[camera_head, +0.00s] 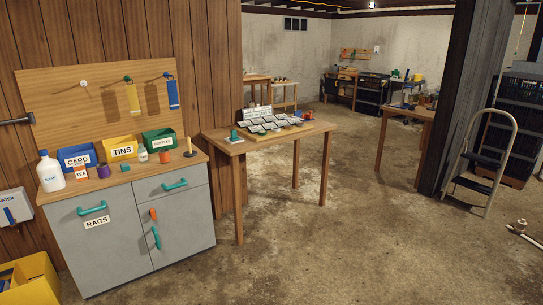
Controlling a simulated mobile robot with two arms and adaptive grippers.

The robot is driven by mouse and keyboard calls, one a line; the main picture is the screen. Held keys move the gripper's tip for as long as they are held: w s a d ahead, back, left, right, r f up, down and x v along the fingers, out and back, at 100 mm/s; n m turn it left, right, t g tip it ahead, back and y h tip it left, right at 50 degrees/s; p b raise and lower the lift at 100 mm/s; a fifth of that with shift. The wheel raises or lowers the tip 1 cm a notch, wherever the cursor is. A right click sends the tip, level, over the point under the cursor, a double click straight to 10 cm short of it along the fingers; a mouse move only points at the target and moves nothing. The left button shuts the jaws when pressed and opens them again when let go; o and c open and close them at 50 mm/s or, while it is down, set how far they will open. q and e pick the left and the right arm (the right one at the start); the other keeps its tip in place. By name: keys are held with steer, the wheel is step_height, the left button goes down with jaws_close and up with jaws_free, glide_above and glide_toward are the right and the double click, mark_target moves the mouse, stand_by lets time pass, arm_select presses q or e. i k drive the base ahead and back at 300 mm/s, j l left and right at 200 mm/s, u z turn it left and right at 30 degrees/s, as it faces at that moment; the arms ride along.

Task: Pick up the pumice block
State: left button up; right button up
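I cannot make out a pumice block for certain in the head view. A small green item on a dark base (234,136) sits at the left end of the wooden table (215,143), too small to identify. Several grey-white pieces (270,124) lie in rows on that table. The grey cabinet (125,235) carries a white soap bottle (50,172), a blue bin (77,158), a yellow bin (120,148), a green bin (159,141) and small containers. Neither of my grippers is in view.
Cabinet doors and drawer look shut. A yellow crate (38,280) stands at the lower left. A step ladder (487,160) stands by a dark post (455,100) at the right. Workbenches (355,90) stand at the back. The concrete floor (360,235) is mostly clear.

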mark_target(233, 138)
steer(key=i, duration=2.6)
